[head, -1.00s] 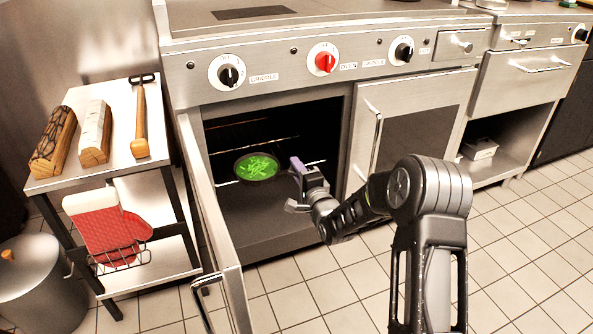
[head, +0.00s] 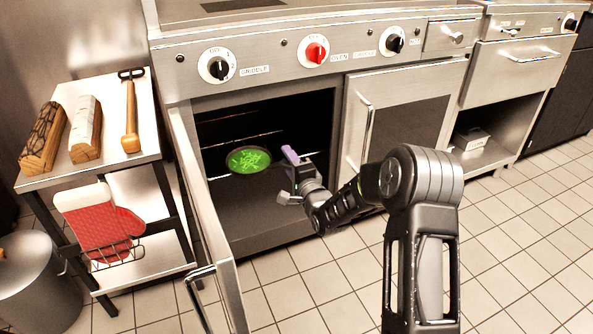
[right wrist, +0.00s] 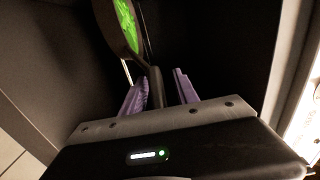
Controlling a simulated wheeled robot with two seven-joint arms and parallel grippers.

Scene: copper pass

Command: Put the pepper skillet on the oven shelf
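The pepper skillet (head: 249,160), a dark round pan with chopped green peppers, is inside the open oven. It appears level, at the height of the lower oven shelf (head: 309,156); whether it rests on the wires is not clear. My right gripper (head: 287,172) is at the oven opening, just right of the pan. In the right wrist view, the skillet's handle (right wrist: 156,88) lies between the purple fingers of this gripper (right wrist: 160,90). The fingers are apart, with a gap visible on the handle's right side. The pan is partly cut off at the top there. My left gripper is not in view.
The open oven door (head: 208,230) stands left of the opening. A closed cabinet door (head: 408,120) is to the right. A side cart (head: 112,155) holds logs, a wooden-handled tool and a red mitt (head: 100,222). A metal bin (head: 38,285) stands at lower left.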

